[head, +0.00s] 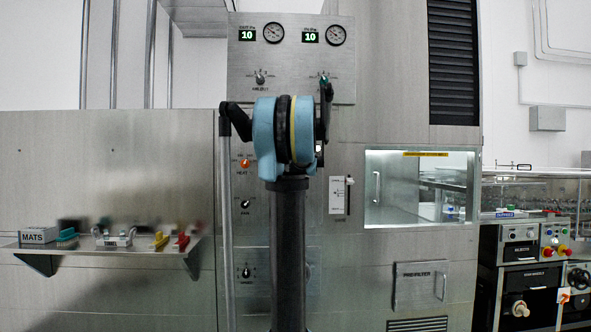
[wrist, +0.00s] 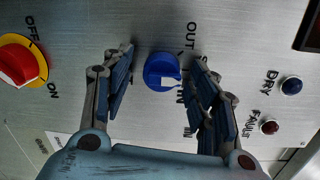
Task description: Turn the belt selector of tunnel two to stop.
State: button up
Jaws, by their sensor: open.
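A round blue knob (wrist: 162,71) sits on a brushed metal panel in the wrist view, with a pale mark on its lower right side. Lettering beside it reads OUT above and IN lower down; the rest is partly hidden by the right finger. My gripper (wrist: 164,60) is open, with one finger on each side of the knob and gaps visible between. I cannot tell how far its tips are from the panel. No tunnel number is legible here. In the head view my arm stands in front of the washer, and the gripper cannot be made out.
A red switch on a yellow OFF/ON plate (wrist: 22,62) is left of the knob. In the head view, a shelf (head: 105,245) with small items juts out at left.

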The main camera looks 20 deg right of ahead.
jog(key=v, duration=1.1)
jog(key=shift+s+a, duration=0.15)
jog(key=shift+s, duration=0.15)
jog(key=shift+f, duration=0.1)
jog(key=s+a+f+n+g+y, duration=0.35)
jog(key=s+a+f+n, duration=0.35)
jog(key=a+f, duration=0.45)
jog(key=s+a+f+n+g+y, duration=0.2)
jog(key=s+a+f+n+y, duration=0.2)
jog(key=s+a+f+n, duration=0.55)
jog(key=s+a+f+n+g+h, duration=0.2)
jog(key=s+f+n+g, duration=0.1)
jog(key=s+f, duration=0.9)
jog(key=s+a+f+n+g+h, duration=0.2)
jog(key=s+f+g, duration=0.4)
jog(key=s+f, duration=0.7)
jog(key=shift+f+n, duration=0.75)
jog(key=shift+f, duration=0.15)
